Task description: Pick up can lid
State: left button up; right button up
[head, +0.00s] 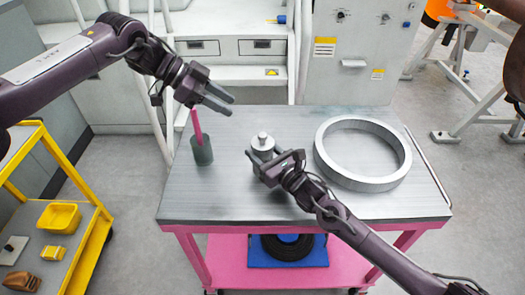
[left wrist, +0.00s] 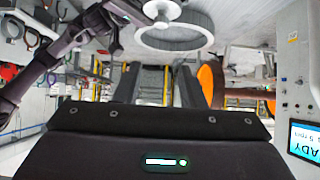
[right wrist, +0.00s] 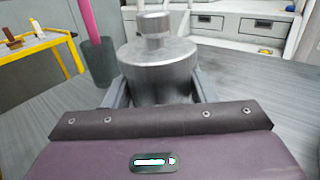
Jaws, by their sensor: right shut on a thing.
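A metal can (head: 262,152) stands upright on the grey tabletop, and it also shows in the right wrist view (right wrist: 160,80). Its can lid (head: 263,141) with a raised round knob is on top; the lid also shows in the right wrist view (right wrist: 155,45). My right gripper (head: 265,165) is shut on the can's body, one finger on each side, below the lid. My left gripper (head: 220,99) hangs above the table, up and left of the can, with its fingers apart and nothing between them.
A dark grey cup (head: 202,153) holding a pink stick (head: 196,125) stands left of the can, below my left gripper. A large metal ring (head: 323,160) lies on the right of the table (head: 225,205). A yellow cart (head: 95,235) is at the left. The table's front is clear.

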aim_at(262, 135)
pick_arm(q)
jog(key=shift+o, duration=0.4)
